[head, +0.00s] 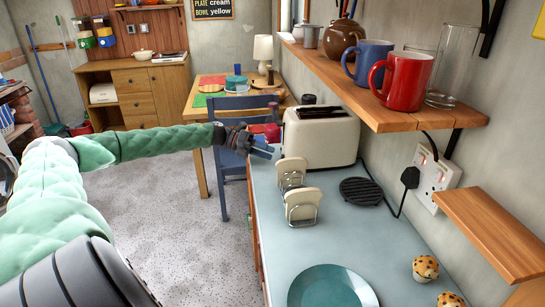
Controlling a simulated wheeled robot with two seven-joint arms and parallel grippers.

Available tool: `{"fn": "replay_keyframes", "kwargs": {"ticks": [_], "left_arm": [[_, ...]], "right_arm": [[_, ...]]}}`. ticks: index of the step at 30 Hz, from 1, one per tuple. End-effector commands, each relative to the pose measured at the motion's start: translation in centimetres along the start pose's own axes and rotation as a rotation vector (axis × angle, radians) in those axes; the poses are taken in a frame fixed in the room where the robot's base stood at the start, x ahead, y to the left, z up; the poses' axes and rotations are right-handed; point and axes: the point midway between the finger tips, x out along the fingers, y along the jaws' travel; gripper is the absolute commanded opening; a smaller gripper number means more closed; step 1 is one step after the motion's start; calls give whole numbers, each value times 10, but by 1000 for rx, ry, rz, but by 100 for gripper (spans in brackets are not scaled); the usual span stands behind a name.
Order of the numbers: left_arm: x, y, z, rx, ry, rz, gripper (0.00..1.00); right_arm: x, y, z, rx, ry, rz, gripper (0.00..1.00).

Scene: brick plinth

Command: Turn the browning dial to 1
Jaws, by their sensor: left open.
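A cream toaster (327,140) with dark slots on top stands at the far end of the pale blue counter (320,245), near the wall. My left arm reaches in from the left, and my left gripper (266,151) is open just left of the toaster's left end. I cannot tell whether its fingers touch the toaster. I cannot make out the browning dial or its setting; the toaster's left end is turned away and partly behind the gripper. My right gripper is out of view.
A black trivet (361,190) and teal plate (332,288) lie on the counter; muffins (425,268) sit at the right. A wooden shelf (400,112) with mugs overhangs the right side. A blue chair (233,175) stands beyond.

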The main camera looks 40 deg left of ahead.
Motion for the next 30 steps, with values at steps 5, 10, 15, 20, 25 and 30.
{"fn": "replay_keyframes", "kwargs": {"ticks": [5,10,15,20,25,30], "left_arm": [[-21,2,-1,-2,1,4,42],[-34,1,0,-2,1,2,42],[-41,0,0,0,0,0,42],[-42,0,1,0,0,-1,42],[-42,0,1,0,0,-1,42],[-42,0,0,0,0,0,42]], "right_arm": [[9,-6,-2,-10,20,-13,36],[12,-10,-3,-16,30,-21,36],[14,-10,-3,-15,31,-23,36],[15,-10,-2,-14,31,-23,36],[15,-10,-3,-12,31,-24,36],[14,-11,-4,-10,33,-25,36]]}}
